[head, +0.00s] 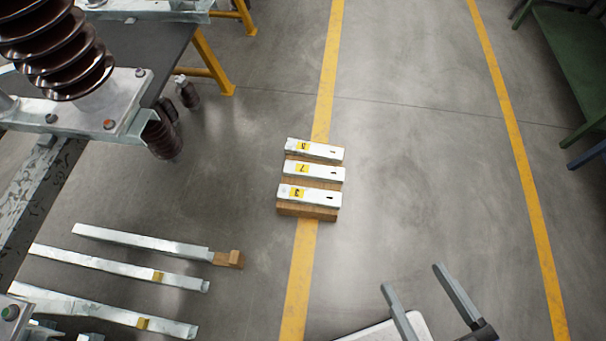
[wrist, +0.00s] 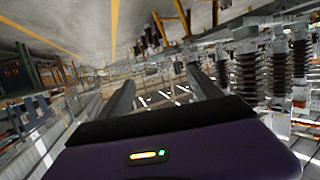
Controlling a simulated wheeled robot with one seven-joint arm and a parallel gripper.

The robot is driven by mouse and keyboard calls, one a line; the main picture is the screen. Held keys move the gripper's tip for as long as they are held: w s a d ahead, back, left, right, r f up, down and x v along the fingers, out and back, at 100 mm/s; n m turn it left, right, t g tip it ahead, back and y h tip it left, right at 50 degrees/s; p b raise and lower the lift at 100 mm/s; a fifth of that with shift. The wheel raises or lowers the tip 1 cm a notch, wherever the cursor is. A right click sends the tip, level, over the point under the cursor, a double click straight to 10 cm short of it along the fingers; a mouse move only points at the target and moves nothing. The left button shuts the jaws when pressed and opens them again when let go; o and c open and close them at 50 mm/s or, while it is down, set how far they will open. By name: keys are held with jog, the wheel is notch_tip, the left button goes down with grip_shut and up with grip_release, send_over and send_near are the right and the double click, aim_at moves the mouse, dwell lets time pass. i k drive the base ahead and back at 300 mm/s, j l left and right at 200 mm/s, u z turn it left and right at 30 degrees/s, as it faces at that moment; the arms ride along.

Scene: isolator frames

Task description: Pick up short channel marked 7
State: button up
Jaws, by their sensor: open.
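Three short pale metal channels with yellow labels lie side by side on wooden blocks on the floor, near the middle of the head view. The middle one, the short channel marked 7 (head: 322,172), has a dark slot near its right end. The channel behind it (head: 320,152) seems marked 5, and the front one (head: 318,197) seems marked 3. My gripper (head: 411,277) is open and empty, in front of the channels and to their right, apart from them. In the wrist view its two fingers (wrist: 160,77) stand wide apart; the labels cannot be read there.
Several long metal bars (head: 120,268) lie at the lower left, some with yellow labels. A frame with brown ribbed insulators (head: 60,55) stands at the upper left. A green bench (head: 575,60) is at the upper right. The floor around the channels is clear, with yellow lines (head: 300,275).

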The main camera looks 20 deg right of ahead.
aim_at(321, 173)
jog(key=z, duration=0.15)
jog(key=i+l, duration=0.2)
jog(key=i, duration=0.3)
jog(key=i+l, duration=0.25)
jog(key=i, duration=0.3)
jog(key=i+l, duration=0.2)
jog(key=i, duration=0.3)
